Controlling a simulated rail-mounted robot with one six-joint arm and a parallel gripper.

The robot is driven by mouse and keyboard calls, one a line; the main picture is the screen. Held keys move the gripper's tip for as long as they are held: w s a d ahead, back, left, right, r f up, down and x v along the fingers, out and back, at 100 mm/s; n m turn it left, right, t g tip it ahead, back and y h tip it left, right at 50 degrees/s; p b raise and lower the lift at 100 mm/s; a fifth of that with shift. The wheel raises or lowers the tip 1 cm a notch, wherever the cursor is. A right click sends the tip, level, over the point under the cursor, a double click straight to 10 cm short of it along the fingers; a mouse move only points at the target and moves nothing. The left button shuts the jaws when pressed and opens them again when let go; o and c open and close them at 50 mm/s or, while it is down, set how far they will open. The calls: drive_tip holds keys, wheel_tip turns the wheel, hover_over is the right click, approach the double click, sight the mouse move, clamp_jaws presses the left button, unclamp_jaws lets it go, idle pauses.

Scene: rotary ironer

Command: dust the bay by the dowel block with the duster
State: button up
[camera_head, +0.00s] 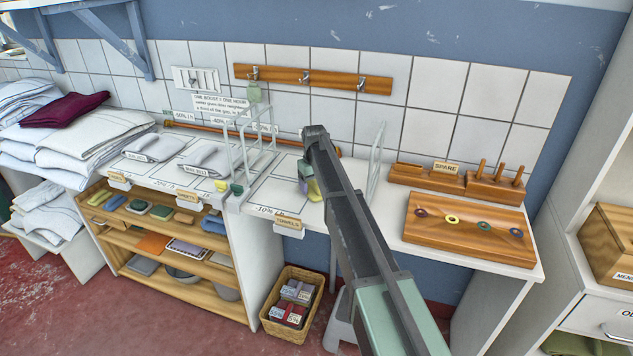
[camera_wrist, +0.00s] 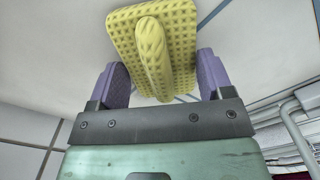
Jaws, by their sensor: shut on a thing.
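The duster (camera_wrist: 118,22) is a yellow waffle-textured pad with a ridge-like handle. It is in my gripper (camera_wrist: 163,78), whose purple fingers are on both sides of the handle. I cannot tell whether the pad touches the surface. The dowel block (camera_head: 494,190), wooden with several upright pegs, stands at the right, beyond the right divider (camera_head: 376,160). My arm hides part of the bay.
A wooden board with coloured rings (camera_head: 468,232) lies in front of the dowel block. Clear divider panels (camera_head: 240,150) stand left of my gripper. Folded cloths (camera_head: 153,147) lie in bays further left. A wicker basket (camera_head: 292,300) stands on the floor. Hooks (camera_head: 307,78) hang on the wall.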

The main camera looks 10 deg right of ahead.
sight(298, 201)
drive_tip(key=shift+s+a, duration=0.55)
drive_tip(key=shift+s, duration=0.4)
drive_tip(key=shift+s+a, duration=0.6)
drive_tip(key=shift+s, duration=0.3)
drive_tip(key=shift+s+a, duration=0.55)
drive_tip(key=shift+s, duration=0.4)
drive_tip(key=shift+w+a, duration=0.5)
drive_tip(key=shift+a, duration=0.2)
drive_tip(key=shift+w+a, duration=0.45)
drive_tip(key=shift+a, duration=0.25)
drive_tip(key=shift+w+d+r, duration=0.1)
drive_tip(key=shift+w+d, duration=0.9)
drive_tip(key=shift+w, duration=0.6)
drive_tip(key=shift+w+d+f, duration=0.1)
drive_tip(key=shift+w+d, duration=0.95)
drive_tip(key=shift+w, duration=0.6)
drive_tip(key=shift+w+d+r, duration=0.1)
drive_tip(key=shift+w+d, duration=0.9)
drive_tip(key=shift+w, duration=0.6)
drive_tip(key=shift+s+a, duration=0.45)
drive_tip(key=shift+s, duration=0.35)
drive_tip(key=shift+s+a, duration=0.45)
drive_tip(key=shift+s, duration=0.35)
drive_tip(key=shift+s+a, duration=0.7)
drive_tip(key=shift+s, duration=0.4)
drive_tip(key=shift+s+a, duration=0.7)
drive_tip(key=shift+s, duration=0.45)
drive_tip(key=shift+s+a, duration=0.7)
drive_tip(key=shift+s, duration=0.4)
